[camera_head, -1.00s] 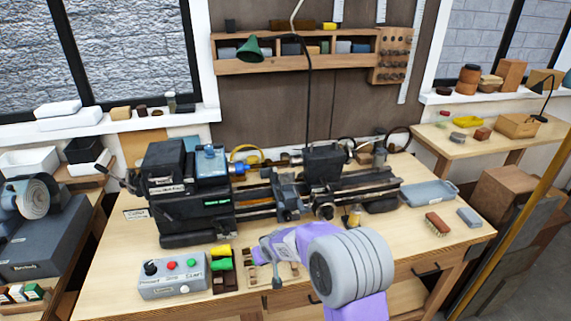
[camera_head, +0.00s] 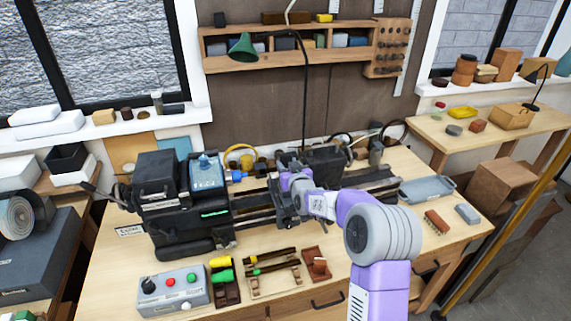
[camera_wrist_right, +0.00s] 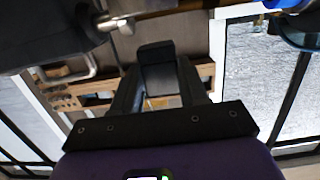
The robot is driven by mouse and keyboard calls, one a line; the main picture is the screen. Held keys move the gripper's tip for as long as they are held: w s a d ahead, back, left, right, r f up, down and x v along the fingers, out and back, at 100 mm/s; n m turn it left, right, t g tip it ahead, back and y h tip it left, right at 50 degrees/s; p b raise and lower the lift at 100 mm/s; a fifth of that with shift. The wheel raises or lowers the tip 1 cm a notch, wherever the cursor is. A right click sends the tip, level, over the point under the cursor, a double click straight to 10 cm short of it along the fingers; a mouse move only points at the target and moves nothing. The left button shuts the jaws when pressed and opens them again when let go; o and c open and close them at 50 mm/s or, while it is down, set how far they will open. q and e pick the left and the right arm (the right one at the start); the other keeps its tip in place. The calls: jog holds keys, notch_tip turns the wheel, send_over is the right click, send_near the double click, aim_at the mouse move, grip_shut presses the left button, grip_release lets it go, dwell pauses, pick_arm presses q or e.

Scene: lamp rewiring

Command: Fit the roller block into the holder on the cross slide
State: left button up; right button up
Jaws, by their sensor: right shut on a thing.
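My right gripper (camera_head: 284,184) reaches in over the middle of the dark lathe (camera_head: 190,215), at the carriage and cross slide (camera_head: 287,214). In the right wrist view its two dark fingers (camera_wrist_right: 158,92) are shut on a dark block (camera_wrist_right: 157,74), which I take to be the roller block. In the head view the block is too small and covered to make out. The holder is hidden by the gripper and wrist, so I cannot tell whether the block touches it. My left gripper is not in view.
A control box (camera_head: 173,290) with buttons stands at the bench's front left. Beside it are a wooden rack (camera_head: 272,287) and a small brown tray (camera_head: 316,258). A grey tray (camera_head: 427,190) and a brush (camera_head: 436,221) lie at the right. The front right of the bench is clear.

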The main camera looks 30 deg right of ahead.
pick_arm(q)
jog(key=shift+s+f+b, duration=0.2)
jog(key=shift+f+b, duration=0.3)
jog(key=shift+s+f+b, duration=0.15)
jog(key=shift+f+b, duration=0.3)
jog(key=shift+b, duration=0.05)
pick_arm(e)
jog(key=shift+s+f, duration=0.25)
jog(key=shift+f, duration=1)
jog(key=shift+s+f, duration=0.2)
jog(key=shift+f, duration=1)
jog(key=shift+f, duration=0.2)
